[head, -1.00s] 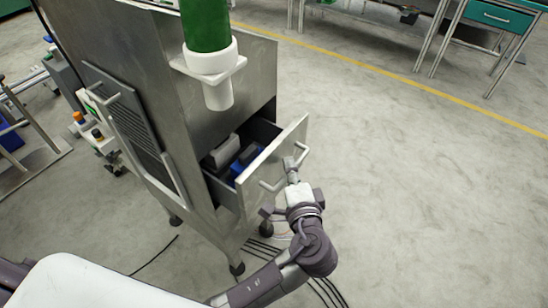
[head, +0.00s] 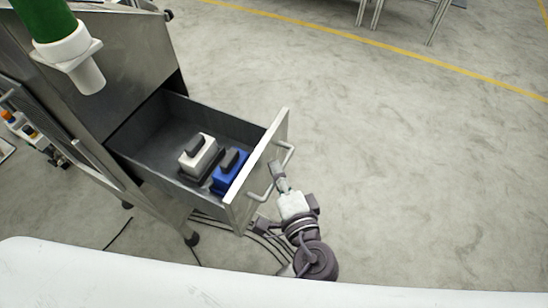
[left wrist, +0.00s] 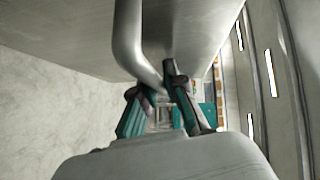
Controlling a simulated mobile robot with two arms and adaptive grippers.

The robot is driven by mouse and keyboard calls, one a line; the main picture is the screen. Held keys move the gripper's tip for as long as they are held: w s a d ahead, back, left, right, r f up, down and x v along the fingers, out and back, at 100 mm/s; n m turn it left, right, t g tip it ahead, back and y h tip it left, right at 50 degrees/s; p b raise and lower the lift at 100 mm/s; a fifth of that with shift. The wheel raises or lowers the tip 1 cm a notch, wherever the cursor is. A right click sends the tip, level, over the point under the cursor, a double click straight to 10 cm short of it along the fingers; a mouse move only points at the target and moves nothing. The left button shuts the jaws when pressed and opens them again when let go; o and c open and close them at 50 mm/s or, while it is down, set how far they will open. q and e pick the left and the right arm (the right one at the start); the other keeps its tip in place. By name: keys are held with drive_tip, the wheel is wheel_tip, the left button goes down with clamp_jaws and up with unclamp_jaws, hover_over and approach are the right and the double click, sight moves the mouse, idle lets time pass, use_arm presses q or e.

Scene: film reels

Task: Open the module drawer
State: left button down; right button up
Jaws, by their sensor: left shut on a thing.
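The module drawer (head: 150,128) is pulled well out of the grey metal cabinet (head: 112,72). A white module (head: 198,155) and a blue module (head: 230,172) stand inside it, near the drawer front. The drawer front carries a bar handle (head: 287,153). My left gripper (head: 277,172) is at the handle, outside the drawer front. In the left wrist view, the handle bar (left wrist: 130,42) runs down to between the fingers of my left gripper (left wrist: 166,100), which is shut on it. My right gripper is not in view.
A green cylinder in a white holder (head: 72,55) sticks out from the cabinet above the drawer's left side. Cables (head: 240,230) lie on the floor below the drawer. The grey floor to the right is clear, with a yellow line farther back.

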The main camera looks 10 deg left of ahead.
use_arm(q)
drive_tip(key=shift+s+d, duration=0.1)
drive_tip(key=shift+d, duration=0.15)
drive_tip(key=c, duration=1.2)
unclamp_jaws()
drive_tip(key=v, duration=0.7)
drive_tip(key=shift+s+d, duration=0.15)
drive_tip(key=shift+s, duration=0.1)
